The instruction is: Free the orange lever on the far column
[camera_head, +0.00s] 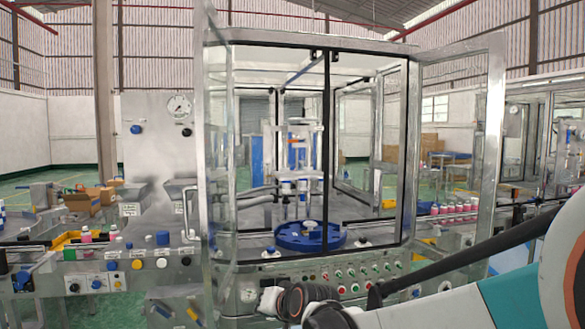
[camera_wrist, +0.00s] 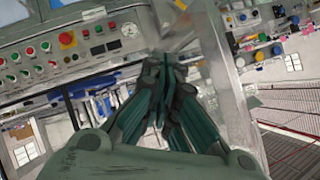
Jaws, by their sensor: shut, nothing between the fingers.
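In the head view my arm reaches in from the lower right, in front of the panel.
A framed glass door (camera_head: 497,140) stands at the cabinet's right. Pink-bodied cans (camera_head: 455,208) line the right conveyor.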

